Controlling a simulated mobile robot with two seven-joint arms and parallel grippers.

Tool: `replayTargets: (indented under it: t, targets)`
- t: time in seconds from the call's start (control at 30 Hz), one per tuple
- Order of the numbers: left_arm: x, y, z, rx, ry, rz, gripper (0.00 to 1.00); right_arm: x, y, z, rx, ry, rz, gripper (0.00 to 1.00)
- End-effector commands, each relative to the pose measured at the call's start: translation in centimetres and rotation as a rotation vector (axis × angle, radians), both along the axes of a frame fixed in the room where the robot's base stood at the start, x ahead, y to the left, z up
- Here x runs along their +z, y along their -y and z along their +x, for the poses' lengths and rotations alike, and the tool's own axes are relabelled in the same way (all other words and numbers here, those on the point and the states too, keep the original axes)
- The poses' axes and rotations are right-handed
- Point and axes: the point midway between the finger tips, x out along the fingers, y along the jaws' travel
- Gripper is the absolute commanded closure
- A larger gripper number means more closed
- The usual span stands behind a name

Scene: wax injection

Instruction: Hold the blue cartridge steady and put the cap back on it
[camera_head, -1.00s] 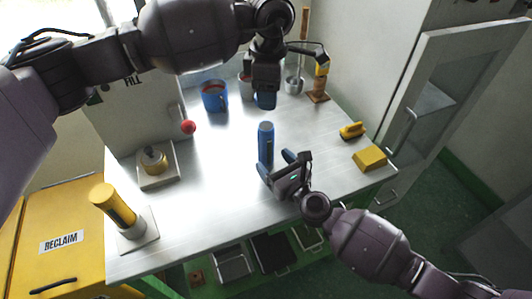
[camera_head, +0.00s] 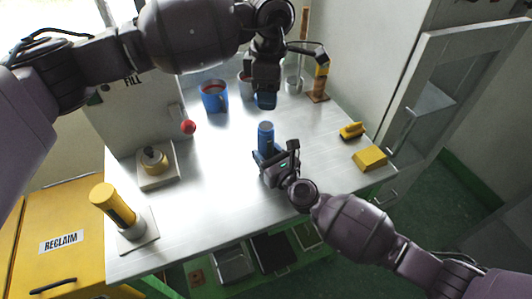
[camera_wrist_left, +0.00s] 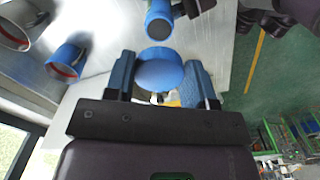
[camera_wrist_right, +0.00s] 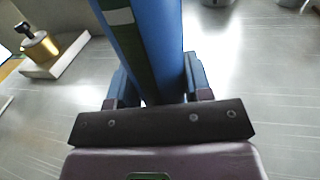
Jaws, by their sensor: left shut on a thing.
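The blue cartridge (camera_head: 266,136) stands upright near the middle of the table. My right gripper (camera_head: 270,160) is low at the cartridge, with one finger on each side. In the right wrist view the cartridge (camera_wrist_right: 150,40) rises between its fingers, which look open around it. My left gripper (camera_head: 266,88) is shut on a blue round cap (camera_wrist_left: 160,72) and holds it in the air, apart from the cartridge. In the left wrist view the top of the cartridge (camera_wrist_left: 159,22) shows beyond the cap.
A yellow cylinder (camera_head: 114,206) and a brass piece on a plate (camera_head: 155,162) are at left. A yellow block (camera_head: 369,158) and a small yellow tool (camera_head: 352,130) lie at right. The table between is clear.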

Motion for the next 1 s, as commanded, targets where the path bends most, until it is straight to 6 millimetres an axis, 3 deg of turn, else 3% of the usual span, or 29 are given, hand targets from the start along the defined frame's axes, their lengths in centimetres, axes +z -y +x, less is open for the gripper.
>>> replayTargets:
  t: [0.03,0.2,0.37,0.77,1.0]
  targets:
    - [0.0,0.0,0.0,0.0,0.0,0.0,0.72,0.0,0.0,0.0,0.0,0.0,0.0,0.7]
    - [0.0,0.0,0.0,0.0,0.0,0.0,0.72,0.0,0.0,0.0,0.0,0.0,0.0,0.96]
    - [-0.4,0.0,0.0,0.0,-0.001,0.001,0.72,0.0,0.0,0.0,0.0,0.0,0.0,0.97]
    - [-4.8,0.1,0.0,-0.001,-0.001,0.002,0.72,0.0,0.0,0.0,0.0,0.0,0.0,0.97]
    - [-5.0,0.1,0.0,-0.001,0.0,0.001,0.72,0.0,0.0,0.0,0.0,0.0,0.0,0.97]
